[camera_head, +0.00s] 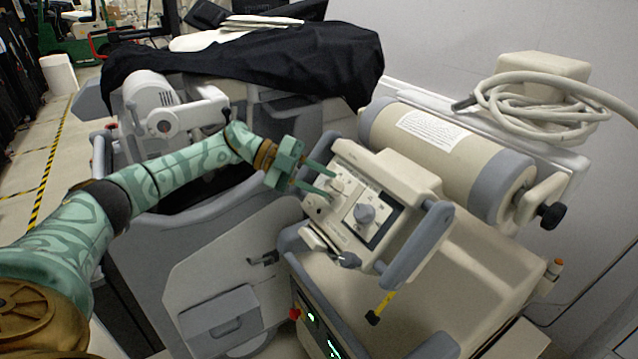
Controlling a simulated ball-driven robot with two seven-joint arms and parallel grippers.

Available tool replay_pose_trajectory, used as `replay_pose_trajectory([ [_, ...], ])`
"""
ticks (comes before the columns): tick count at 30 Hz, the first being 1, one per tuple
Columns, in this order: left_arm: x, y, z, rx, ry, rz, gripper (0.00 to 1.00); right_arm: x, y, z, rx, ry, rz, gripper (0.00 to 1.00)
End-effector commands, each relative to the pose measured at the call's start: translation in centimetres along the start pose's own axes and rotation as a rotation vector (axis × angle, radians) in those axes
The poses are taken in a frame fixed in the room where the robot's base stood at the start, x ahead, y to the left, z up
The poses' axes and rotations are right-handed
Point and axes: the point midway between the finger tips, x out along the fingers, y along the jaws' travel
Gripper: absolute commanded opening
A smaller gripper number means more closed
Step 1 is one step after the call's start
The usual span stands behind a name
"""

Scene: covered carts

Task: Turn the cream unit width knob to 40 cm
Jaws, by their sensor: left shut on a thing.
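The cream unit (425,183) has a tilted control panel with grey handle bars on its sides. A small pale knob (337,186) sits on the panel's upper left part. A larger grey knob (365,213) with a printed scale around it sits lower right, apart from my gripper. My left gripper (331,184) reaches in from the left, its two thin green fingers shut on the small pale knob, one on each side. The fingers partly cover this knob, and its markings are too small to read. My right gripper is not in view.
A cream cylinder (440,150) with grey ends lies behind the panel. A coiled cable (535,100) lies at the upper right. A grey cart (225,260) stands left, with a black cover (250,60) behind. A small lever (347,260) juts below the panel.

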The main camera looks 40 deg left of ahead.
Motion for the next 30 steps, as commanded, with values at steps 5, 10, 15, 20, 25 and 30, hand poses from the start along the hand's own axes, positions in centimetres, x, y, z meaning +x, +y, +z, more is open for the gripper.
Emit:
replay_pose_trajectory([
  [5,0.1,0.0,0.0,0.008,0.0,0.007,0.07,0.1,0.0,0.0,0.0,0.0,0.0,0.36],
  [10,0.1,0.0,0.0,0.008,0.0,0.007,0.07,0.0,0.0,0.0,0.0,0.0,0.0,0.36],
  [15,0.1,0.0,0.0,0.007,0.001,0.006,0.52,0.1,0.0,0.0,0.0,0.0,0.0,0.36],
  [20,0.1,0.0,0.0,0.006,0.001,0.006,0.52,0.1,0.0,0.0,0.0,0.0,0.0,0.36],
  [25,-0.2,0.0,0.0,0.006,0.0,0.005,0.52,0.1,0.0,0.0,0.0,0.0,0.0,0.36],
  [30,-2.7,0.0,0.1,0.004,-0.003,0.004,0.52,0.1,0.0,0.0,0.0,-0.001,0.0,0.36],
])
